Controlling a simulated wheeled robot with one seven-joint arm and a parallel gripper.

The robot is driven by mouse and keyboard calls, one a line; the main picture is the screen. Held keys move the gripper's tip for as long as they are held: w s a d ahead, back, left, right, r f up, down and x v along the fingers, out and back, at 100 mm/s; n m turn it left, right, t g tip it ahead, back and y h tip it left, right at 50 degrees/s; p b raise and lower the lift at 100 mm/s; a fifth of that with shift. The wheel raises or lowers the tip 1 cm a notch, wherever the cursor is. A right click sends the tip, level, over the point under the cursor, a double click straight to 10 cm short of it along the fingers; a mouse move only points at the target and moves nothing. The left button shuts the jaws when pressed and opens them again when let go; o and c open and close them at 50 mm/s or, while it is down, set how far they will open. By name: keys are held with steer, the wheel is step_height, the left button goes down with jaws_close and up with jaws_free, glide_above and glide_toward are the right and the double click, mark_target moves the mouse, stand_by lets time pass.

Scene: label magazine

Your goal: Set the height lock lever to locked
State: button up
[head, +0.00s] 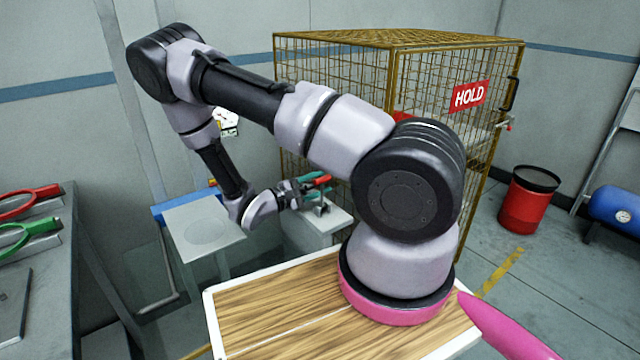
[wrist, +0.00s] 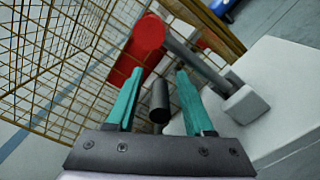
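A lever with a round red knob (wrist: 149,32) and a grey rod (wrist: 195,60) rises at a slant from a light grey pivot block (wrist: 245,103) in the wrist view. In the head view the red knob (head: 323,180) shows small beside my gripper's teal fingers. My gripper (wrist: 160,72) is open, its two teal fingers apart. The knob lies just past the fingertips, toward the left finger in the picture. A short dark cylinder (wrist: 159,102) shows between the fingers; I cannot tell what it belongs to. No lock marking is readable.
A pale box (head: 325,226) stands below the lever. A yellow wire cage (head: 400,75) with a red HOLD sign (head: 469,95) rises close behind. A grey stand (head: 204,232) is left of my gripper. A red bin (head: 530,200) stands farther right.

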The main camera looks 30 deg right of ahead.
steer(key=s+a, duration=0.2)
steer(key=a, duration=0.8)
steer(key=shift+a, duration=0.3)
steer(key=s+r+m+t+y, duration=0.1)
steer(key=s+r+m+y, duration=0.3)
steer(key=r, duration=0.9)
steer(key=s+r+m+t+y, duration=0.1)
steer(key=s+r+m+y, duration=0.3)
steer(key=r+y, duration=0.5)
steer(key=s+r+m+t+y, duration=0.1)
steer(key=s+r+m+y, duration=0.3)
steer(key=r, duration=1.3)
steer(key=s+y, duration=0.2)
steer(key=s, duration=0.1)
steer(key=shift+s+a+r+m+t+y, duration=0.2)
steer(key=shift+r+m+t+y, duration=0.1)
steer(key=shift+t, duration=0.1)
